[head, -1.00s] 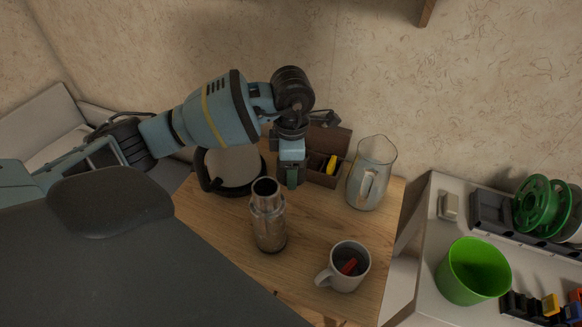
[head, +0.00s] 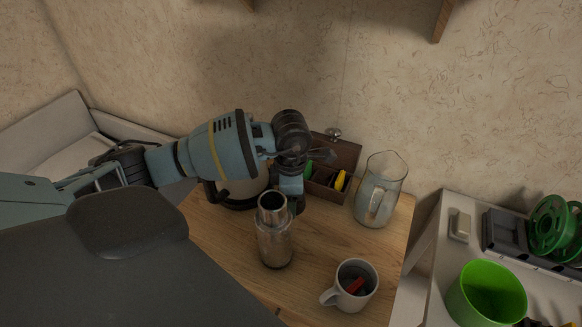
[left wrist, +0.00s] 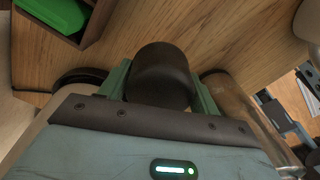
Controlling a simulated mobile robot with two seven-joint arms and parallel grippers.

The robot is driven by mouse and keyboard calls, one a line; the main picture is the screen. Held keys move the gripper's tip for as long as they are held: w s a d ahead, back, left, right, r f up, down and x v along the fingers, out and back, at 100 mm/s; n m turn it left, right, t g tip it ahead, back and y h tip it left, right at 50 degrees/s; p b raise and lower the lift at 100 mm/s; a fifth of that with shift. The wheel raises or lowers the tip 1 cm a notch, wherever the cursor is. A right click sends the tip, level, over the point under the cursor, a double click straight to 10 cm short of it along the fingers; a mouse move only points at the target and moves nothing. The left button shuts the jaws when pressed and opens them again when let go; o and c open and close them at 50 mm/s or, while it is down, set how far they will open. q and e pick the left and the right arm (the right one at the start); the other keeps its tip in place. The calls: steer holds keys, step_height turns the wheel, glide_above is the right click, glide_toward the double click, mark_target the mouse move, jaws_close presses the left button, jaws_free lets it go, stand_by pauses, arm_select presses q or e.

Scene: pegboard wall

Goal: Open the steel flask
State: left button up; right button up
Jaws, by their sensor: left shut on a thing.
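The steel flask (head: 275,243) stands upright on the wooden table, and its bare metal neck has a dark round top with no lid on it. My left gripper (left wrist: 160,88) is shut on a dark round cap (left wrist: 162,72), held between its green fingers just above or at the table; I cannot tell if it touches. In the head view the left gripper (head: 291,205) is just behind the flask, and the cap is hidden there. The flask's side seems to show at the right of the left wrist view (left wrist: 232,92). My right gripper is not in view.
A brown box (head: 345,155) with green and yellow items stands behind the gripper. A glass pitcher (head: 380,190) is to its right. A white mug (head: 352,288) with a red item is in front. A dark-based kettle (head: 238,190) is partly hidden by my arm. A green bucket (head: 487,293) stands far right.

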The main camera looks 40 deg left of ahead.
arm_select(q)
steer(key=shift+f, duration=2.3)
steer(key=shift+f, duration=0.1)
steer(key=o, duration=1.1)
step_height(320, 180, up, 12)
steer(key=shift+r, duration=0.1)
